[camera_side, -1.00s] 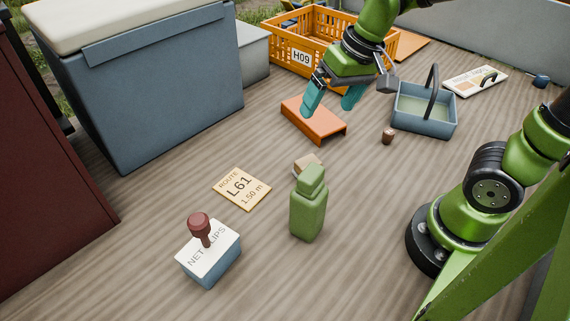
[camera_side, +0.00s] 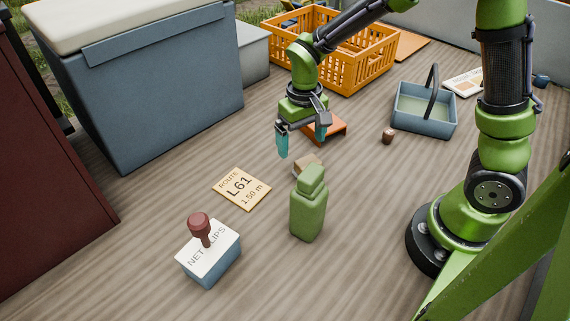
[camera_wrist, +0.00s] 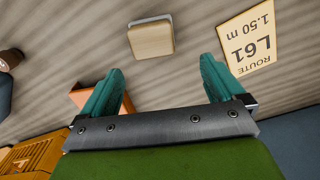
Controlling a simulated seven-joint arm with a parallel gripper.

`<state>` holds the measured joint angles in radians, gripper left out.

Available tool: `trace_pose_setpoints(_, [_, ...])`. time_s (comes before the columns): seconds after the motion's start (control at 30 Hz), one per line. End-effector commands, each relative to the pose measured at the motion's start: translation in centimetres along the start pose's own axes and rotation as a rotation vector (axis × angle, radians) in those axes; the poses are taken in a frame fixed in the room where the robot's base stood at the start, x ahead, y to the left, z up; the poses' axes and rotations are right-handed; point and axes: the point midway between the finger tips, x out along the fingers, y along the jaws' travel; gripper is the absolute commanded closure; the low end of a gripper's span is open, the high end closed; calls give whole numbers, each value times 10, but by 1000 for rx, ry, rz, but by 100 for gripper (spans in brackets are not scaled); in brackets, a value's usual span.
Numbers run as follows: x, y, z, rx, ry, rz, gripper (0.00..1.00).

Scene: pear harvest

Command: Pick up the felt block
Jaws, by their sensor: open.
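The felt block (camera_side: 308,162) is a small tan-topped block lying on the wooden floor, partly hidden behind a green bottle (camera_side: 307,208) in the side view. In the wrist view the felt block (camera_wrist: 152,39) shows whole, with a pale grey edge, at the top middle. My gripper (camera_side: 301,143) hangs above the floor just behind the block, its teal fingers pointing down. It is open and empty. In the wrist view the block lies beyond the gap between my fingertips (camera_wrist: 161,66), apart from both fingers.
A route card (camera_side: 242,188) lies flat left of the block. A blue stamp box (camera_side: 212,262) stands in front. An orange stand (camera_side: 334,128) is behind my gripper, with an orange crate (camera_side: 375,68) further back. A blue basket (camera_side: 432,122) and small brown cup (camera_side: 388,136) are right.

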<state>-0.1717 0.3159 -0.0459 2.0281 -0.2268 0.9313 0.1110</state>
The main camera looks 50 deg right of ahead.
Motion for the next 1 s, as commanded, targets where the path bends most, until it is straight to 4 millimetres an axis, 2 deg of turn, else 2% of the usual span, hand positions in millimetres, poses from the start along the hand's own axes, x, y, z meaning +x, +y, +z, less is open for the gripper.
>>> trace_pose_setpoints(0.1, [13,0,1,0,-2,1,4])
trace_pose_setpoints(0.27, [22,2,2,2,-2,0,4])
trace_pose_setpoints(0.57, [63,8,8,1,-3,0,4])
trace_pose_setpoints(0.87, [68,8,8,1,1,-1,4])
trace_pose_setpoints(1.0, [68,8,8,1,1,-1,24])
